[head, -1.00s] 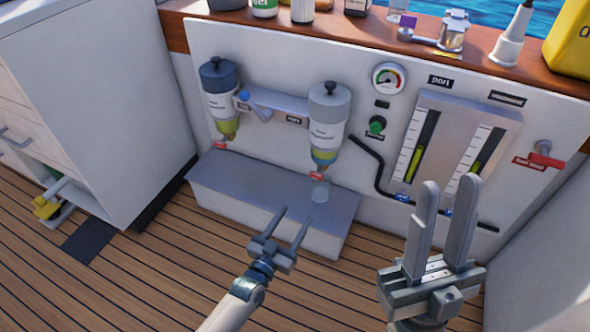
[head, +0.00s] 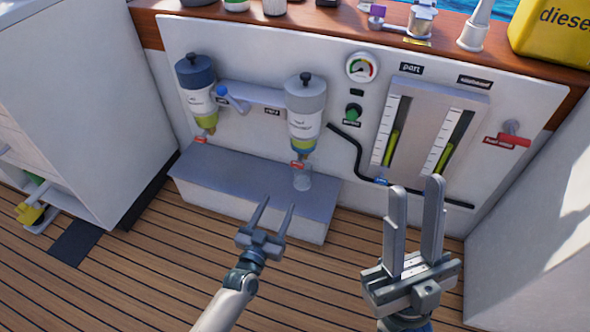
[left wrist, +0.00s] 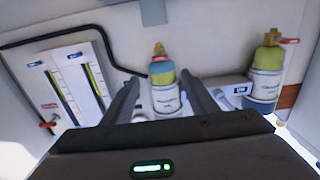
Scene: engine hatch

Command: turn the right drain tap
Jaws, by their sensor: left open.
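The right drain tap (head: 297,164) is a small red handle under the right filter (head: 304,115), which has a grey top and a yellow-green bowl. In the left wrist view the scene is upside down, and the red tap (left wrist: 159,58) shows above the filter (left wrist: 165,95), between my fingers' lines. My left gripper (head: 277,203) is open and empty, in front of and below the tap, apart from it. Its fingers (left wrist: 163,88) show in the left wrist view. My right gripper (head: 416,192) stands upright with its fingers apart, empty, right of the tap.
A black hose (head: 350,150) and level gauges (head: 425,125) are on the panel to the right.

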